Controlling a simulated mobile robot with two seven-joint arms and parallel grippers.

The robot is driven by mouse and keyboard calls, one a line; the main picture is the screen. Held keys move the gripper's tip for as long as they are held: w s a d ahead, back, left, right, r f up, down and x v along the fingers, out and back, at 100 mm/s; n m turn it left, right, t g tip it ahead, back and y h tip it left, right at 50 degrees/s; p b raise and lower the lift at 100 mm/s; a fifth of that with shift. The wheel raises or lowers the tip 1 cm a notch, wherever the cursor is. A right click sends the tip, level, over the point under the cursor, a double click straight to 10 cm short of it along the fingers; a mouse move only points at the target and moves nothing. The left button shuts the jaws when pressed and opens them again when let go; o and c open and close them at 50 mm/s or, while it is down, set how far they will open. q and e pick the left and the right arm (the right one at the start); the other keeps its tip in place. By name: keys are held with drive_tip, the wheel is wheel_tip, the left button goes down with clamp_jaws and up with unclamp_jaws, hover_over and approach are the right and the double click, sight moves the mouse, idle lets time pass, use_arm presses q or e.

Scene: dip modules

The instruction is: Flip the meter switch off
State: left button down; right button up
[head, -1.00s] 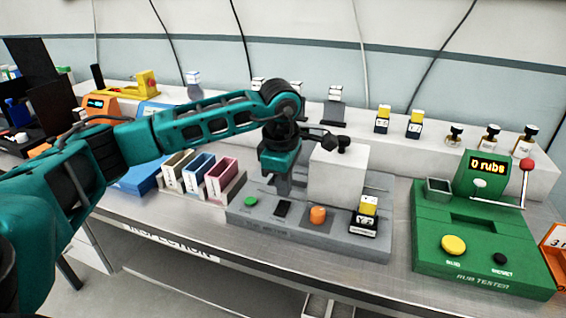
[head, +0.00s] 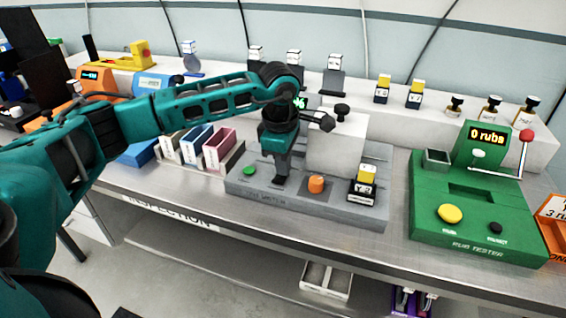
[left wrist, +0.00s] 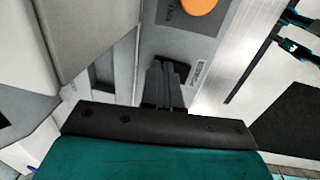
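The meter is a grey box (head: 330,212) on the bench, with a green button (head: 249,171), an orange knob (head: 316,183) and a white block at its back. A dark display (head: 301,102) with green figures shows partly behind my arm. My left gripper (head: 281,180) points down at the panel between the green button and the orange knob. It covers the black switch there, so I cannot see the switch's position or whether I touch it. In the left wrist view the fingers (left wrist: 166,75) are together, with nothing visible between them. Teal and black parts, possibly my right gripper (left wrist: 288,38), show at upper right.
A yellow-topped module (head: 364,185) sits at the meter's right end. A green rub tester (head: 478,225) stands further right. Coloured bins (head: 207,148) stand to the left, close to my forearm. A raised white shelf with several modules runs behind.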

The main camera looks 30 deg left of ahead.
sight(280, 179)
use_arm(q)
drive_tip(key=shift+s+f, duration=0.15)
drive_tip(key=shift+s, duration=0.05)
drive_tip(key=shift+s+d, duration=0.2)
drive_tip(key=shift+s, duration=0.45)
drive_tip(key=shift+w+r+p, duration=0.1)
drive_tip(key=shift+r+p, duration=0.25)
drive_tip(key=r+p, duration=0.2)
drive_tip(key=r, duration=0.2)
drive_tip(key=shift+s, duration=0.2)
wheel_tip(280, 179, up, 10)
drive_tip(key=s, duration=0.1)
drive_tip(key=shift+s+d+f+b, duration=0.15)
drive_tip(key=shift+d+f+b, duration=0.1)
drive_tip(key=shift+b, duration=0.1)
